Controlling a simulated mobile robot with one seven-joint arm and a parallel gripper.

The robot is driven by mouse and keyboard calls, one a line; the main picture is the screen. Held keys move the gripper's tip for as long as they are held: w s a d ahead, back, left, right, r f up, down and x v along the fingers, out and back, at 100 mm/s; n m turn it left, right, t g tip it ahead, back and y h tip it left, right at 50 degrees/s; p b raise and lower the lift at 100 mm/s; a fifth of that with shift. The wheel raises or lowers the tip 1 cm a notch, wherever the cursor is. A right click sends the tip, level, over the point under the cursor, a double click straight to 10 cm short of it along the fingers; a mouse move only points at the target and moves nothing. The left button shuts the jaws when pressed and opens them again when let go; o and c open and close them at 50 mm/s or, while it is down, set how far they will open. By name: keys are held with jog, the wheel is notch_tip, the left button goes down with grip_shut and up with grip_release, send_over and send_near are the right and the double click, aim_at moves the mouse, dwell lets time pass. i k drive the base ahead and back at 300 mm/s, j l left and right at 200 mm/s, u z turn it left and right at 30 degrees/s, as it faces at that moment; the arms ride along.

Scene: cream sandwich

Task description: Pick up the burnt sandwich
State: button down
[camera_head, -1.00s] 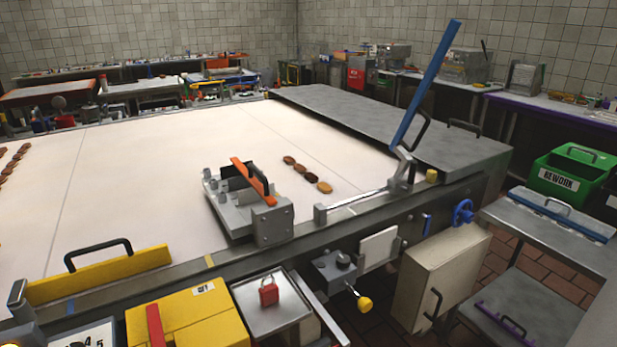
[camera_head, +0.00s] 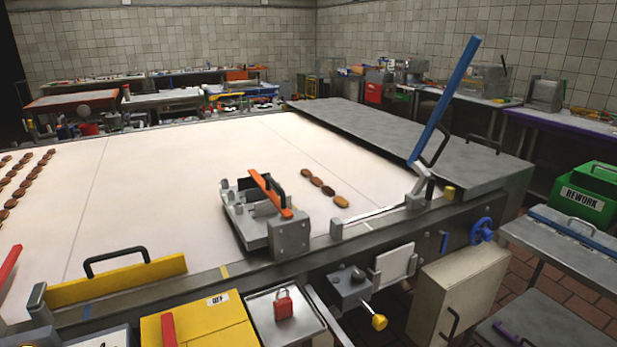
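Several small round brown sandwiches lie in a short slanting row on the pale belt (camera_head: 200,185), right of its middle. The nearest sandwich (camera_head: 341,201) is lighter tan, and the sandwich behind it (camera_head: 328,190) looks darker. I cannot tell for sure which one is burnt. More brown sandwiches (camera_head: 18,193) lie in rows at the belt's far left, partly cut off by the picture edge. My gripper is not in view.
A grey clamp fixture with an orange bar (camera_head: 270,193) stands left of the short row. A blue lever (camera_head: 445,100) rises at the belt's right edge, beside a grey cover plate (camera_head: 400,135). A yellow handled bar (camera_head: 115,280) lies front left. A green REWORK bin (camera_head: 585,197) stands right.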

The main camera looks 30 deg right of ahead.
aim_at(329, 192)
jog(key=l+u, duration=0.1)
jog(key=l, duration=0.5)
jog(key=l+u, duration=0.1)
jog(key=l, duration=0.45)
jog(key=l+u, duration=0.1)
jog(key=l, duration=0.5)
jog(key=k+l+u, duration=0.1)
jog(key=l, duration=0.45)
jog(key=k+l+u, duration=0.1)
jog(key=l, duration=0.5)
jog(key=k+l+u, duration=0.1)
jog(key=l, duration=0.45)
jog(key=i+l, duration=0.25)
jog(key=i, duration=0.25)
